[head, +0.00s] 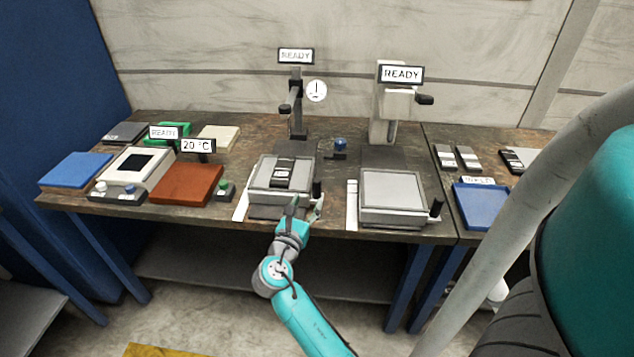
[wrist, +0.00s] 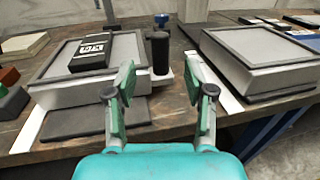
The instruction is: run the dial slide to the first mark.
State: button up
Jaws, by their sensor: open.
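The stand with the round white dial (head: 316,91) has a grey stage (head: 262,183) carrying a dark labelled block (head: 283,172). In the wrist view the block (wrist: 92,52) lies on the stage (wrist: 60,92). A black upright handle (head: 317,190) stands at the stage's right front corner. In the wrist view the handle (wrist: 160,52) is ahead of the gap between my fingers. My gripper (head: 307,208) is open and empty, just short of the handle; in the wrist view its fingers (wrist: 160,86) are apart. White strips (head: 240,206) run beside the stages; no marks are readable.
A second stand with a grey stage (head: 392,190) and its own black handle (head: 436,208) is to the right. A brown plate (head: 187,185) and a green button (head: 224,187) are to the left. A blue tray (head: 480,208) is far right.

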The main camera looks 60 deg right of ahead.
aim_at(315, 185)
jog(key=d, duration=0.3)
jog(key=w+d, duration=0.1)
jog(key=d, duration=0.2)
jog(key=w+d, duration=0.1)
jog(key=d, duration=0.2)
jog(key=shift+d, duration=0.3)
grip_shut()
